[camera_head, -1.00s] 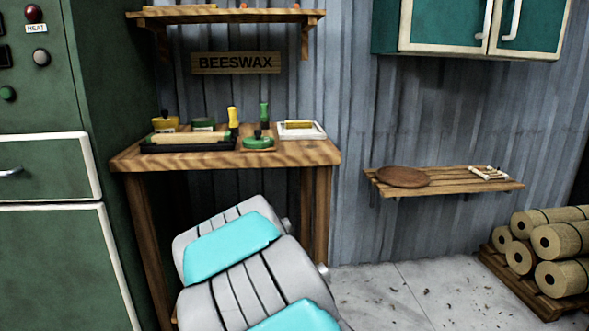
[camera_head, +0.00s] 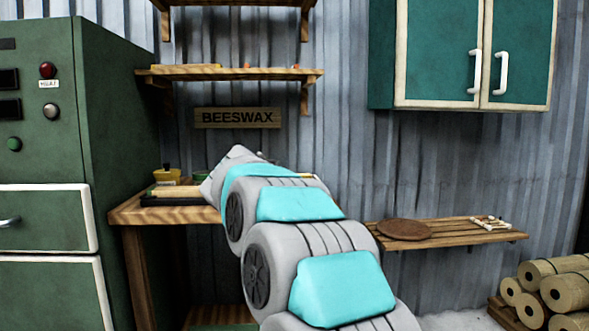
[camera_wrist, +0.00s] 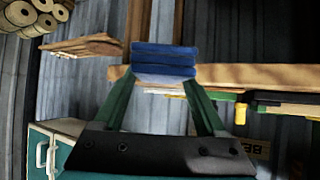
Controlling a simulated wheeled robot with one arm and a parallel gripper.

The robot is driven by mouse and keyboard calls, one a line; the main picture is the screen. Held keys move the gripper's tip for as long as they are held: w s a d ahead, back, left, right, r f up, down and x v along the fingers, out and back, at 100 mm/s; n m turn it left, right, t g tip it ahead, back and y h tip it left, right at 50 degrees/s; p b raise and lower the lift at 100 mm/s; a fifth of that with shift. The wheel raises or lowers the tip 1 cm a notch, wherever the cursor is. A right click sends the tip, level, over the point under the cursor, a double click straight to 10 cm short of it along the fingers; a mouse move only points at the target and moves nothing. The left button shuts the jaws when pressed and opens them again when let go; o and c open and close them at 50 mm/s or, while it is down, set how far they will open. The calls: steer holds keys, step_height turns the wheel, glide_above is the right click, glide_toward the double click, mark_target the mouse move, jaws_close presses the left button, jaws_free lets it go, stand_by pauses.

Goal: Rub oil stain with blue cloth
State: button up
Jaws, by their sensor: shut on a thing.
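A folded blue cloth (camera_wrist: 163,54) is between the fingertips of my gripper (camera_wrist: 163,76) in the wrist view. The two green fingers close in on its sides, and it looks like a stacked, flat pad. Behind it runs the edge of the wooden workbench (camera_wrist: 265,76); I cannot tell whether the cloth touches it. In the head view the workbench (camera_head: 127,212) stands below the BEESWAX sign, and my arm hides its middle and right part. My gripper and the cloth are hidden behind my arm there. I see no oil stain in either view.
A yellow pot (camera_head: 166,176) and a dark tray (camera_head: 175,200) are on the bench's left. A green cabinet (camera_head: 130,110) stands left. A slatted shelf (camera_head: 460,235) with a round brown board (camera_head: 404,230) is right of my arm. A teal wall cupboard (camera_head: 435,50) hangs above.

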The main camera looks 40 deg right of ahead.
steer(key=d+r+m+g+h, duration=0.1)
steer(key=d+r+m+g, duration=0.2)
steer(key=d+r, duration=0.3)
step_height(320, 180, up, 4)
steer(key=shift+w+d+f+m+g+h, duration=0.15)
steer(key=shift+d+m+g+h, duration=0.15)
steer(key=shift+d+m+h, duration=0.15)
